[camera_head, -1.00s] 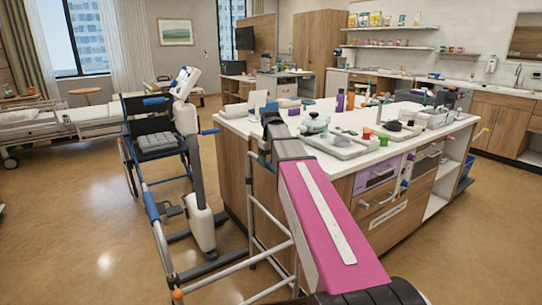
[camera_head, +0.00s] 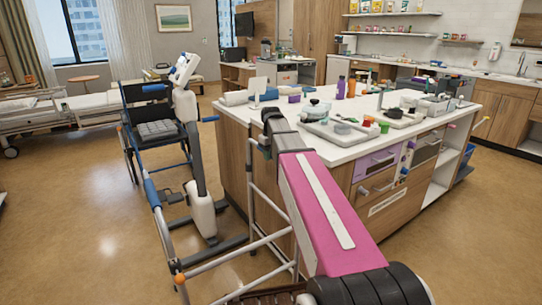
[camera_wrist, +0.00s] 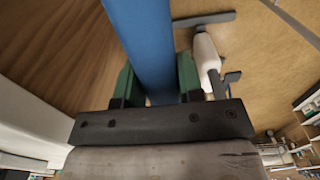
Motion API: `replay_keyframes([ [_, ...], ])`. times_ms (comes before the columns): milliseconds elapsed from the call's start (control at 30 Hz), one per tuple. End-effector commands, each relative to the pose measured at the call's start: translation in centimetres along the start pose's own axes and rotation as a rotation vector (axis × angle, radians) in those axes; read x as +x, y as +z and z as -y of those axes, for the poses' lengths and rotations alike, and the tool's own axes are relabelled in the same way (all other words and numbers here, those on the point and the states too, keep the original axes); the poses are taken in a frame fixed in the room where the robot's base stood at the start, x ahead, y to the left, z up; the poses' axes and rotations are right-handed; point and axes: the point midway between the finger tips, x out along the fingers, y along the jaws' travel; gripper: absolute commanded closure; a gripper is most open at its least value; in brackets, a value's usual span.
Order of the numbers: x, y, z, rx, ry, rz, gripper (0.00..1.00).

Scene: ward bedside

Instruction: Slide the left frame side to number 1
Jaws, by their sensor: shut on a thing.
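A grey tubular walking frame (camera_head: 205,269) stands on the floor in front of me, with a blue grip (camera_head: 152,194) on its left side in the head view. My gripper (camera_head: 263,148) is at the top of the frame's other side, beside the counter corner, mostly hidden by my arm in the head view. In the wrist view its green fingers (camera_wrist: 156,85) are shut on a blue bar (camera_wrist: 147,45), which looks like a frame grip. No number marks can be made out.
A kitchen island (camera_head: 350,152) with trays and bottles stands close right of the gripper. A white and grey patient lift (camera_head: 202,215) and a blue-framed wheelchair (camera_head: 157,135) stand beyond the frame. Open floor (camera_head: 85,225) lies to the left.

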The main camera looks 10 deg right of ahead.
Motion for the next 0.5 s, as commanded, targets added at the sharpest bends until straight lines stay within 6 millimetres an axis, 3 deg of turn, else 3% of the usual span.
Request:
replay_keyframes([
  [500,1.9,0.0,0.0,0.0,-0.001,0.0,0.86],
])
